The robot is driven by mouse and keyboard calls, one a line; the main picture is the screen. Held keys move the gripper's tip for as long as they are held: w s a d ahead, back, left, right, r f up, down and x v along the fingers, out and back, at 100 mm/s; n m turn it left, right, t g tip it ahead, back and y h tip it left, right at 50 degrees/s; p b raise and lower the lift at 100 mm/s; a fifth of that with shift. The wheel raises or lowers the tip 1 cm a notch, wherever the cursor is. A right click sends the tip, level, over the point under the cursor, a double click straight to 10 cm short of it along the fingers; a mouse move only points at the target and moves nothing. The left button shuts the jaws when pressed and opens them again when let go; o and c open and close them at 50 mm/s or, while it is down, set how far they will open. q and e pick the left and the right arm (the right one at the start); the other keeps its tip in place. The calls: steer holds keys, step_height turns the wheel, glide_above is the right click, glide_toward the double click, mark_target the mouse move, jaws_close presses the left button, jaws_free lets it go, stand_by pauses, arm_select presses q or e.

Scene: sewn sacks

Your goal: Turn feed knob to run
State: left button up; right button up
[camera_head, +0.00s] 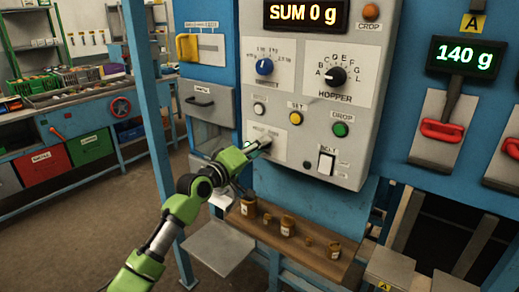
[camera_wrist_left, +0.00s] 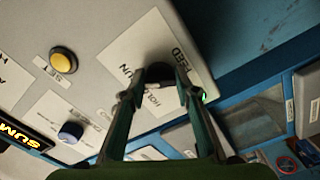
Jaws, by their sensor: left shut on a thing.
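The feed knob (camera_wrist_left: 160,71) is a dark round knob on a white label plate marked FEED, at the upper middle of the left wrist view. My left gripper (camera_wrist_left: 162,84) has one finger on each side of it and is shut on it. In the head view my left gripper (camera_head: 261,146) reaches the FEED plate (camera_head: 277,148) at the lower left of the grey control panel (camera_head: 310,105). The gripper hides the knob there. Which way the knob points cannot be told. My right gripper is not in view.
Near the gripper are a yellow SET button (camera_head: 295,118), a blue knob (camera_head: 264,66), a black HOPPER knob (camera_head: 335,77), a green DROP button (camera_head: 340,129) and a white BELT switch (camera_head: 326,163).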

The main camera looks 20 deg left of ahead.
arm_select(q)
steer(key=o, duration=1.1)
steer(key=v, duration=1.2)
steer(key=shift+f, duration=0.1)
